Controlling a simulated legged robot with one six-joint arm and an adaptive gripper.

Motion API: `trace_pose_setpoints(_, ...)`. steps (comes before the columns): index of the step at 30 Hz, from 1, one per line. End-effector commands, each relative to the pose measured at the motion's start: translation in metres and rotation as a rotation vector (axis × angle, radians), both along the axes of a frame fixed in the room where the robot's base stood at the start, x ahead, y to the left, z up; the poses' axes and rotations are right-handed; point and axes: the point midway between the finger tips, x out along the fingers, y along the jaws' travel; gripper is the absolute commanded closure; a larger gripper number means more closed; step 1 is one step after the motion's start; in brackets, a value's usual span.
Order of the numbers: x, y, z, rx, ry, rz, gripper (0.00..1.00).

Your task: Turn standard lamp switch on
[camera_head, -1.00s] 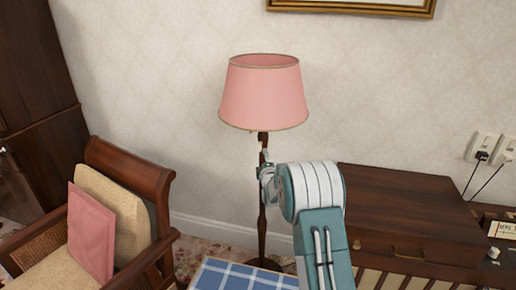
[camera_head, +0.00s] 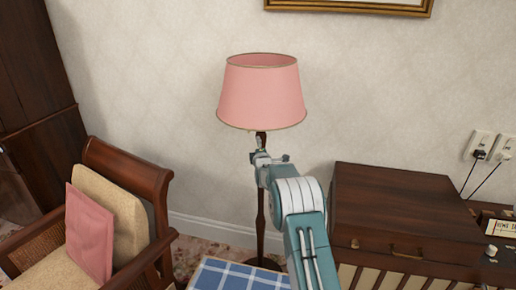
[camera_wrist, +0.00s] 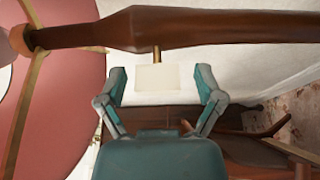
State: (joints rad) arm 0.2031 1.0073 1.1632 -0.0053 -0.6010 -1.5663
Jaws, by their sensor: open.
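The standard lamp has a pink shade (camera_head: 262,95) and a dark wooden pole (camera_head: 261,222), standing upright by the wall. In the wrist view the pole (camera_wrist: 85,33) crosses the top and the shade (camera_wrist: 65,105) fills the left. A pale, squarish piece (camera_wrist: 157,77), apparently the switch, sits at the end of a short brass stem off the pole. My gripper (camera_wrist: 160,84) is open, with one finger on each side of this piece. I cannot tell whether either finger touches it. In the head view my gripper (camera_head: 266,157) is at the pole just below the shade; the switch is not clear there.
A wooden armchair (camera_head: 128,160) with cushions stands at left. A dark wooden cabinet (camera_head: 400,205) stands at right, with wall sockets (camera_head: 481,146) and cables beyond it. A blue checked cloth (camera_head: 235,275) is at the front.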

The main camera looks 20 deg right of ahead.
Motion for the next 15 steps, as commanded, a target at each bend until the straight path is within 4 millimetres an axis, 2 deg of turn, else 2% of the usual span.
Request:
trace_pose_setpoints(3,0.0000,0.0003,0.0000,0.000,0.000,0.000,0.14)
trace_pose_setpoints(5,-0.0002,0.0002,0.0000,0.000,0.000,0.000,0.41)
trace_pose_setpoints(6,-0.0002,0.0002,0.0000,0.000,0.000,0.000,0.59)
trace_pose_setpoints(9,-0.0001,0.0002,-0.0003,0.000,0.001,0.000,0.96)
trace_pose_setpoints(15,0.0001,-0.0002,-0.0013,0.002,0.002,0.000,0.96)
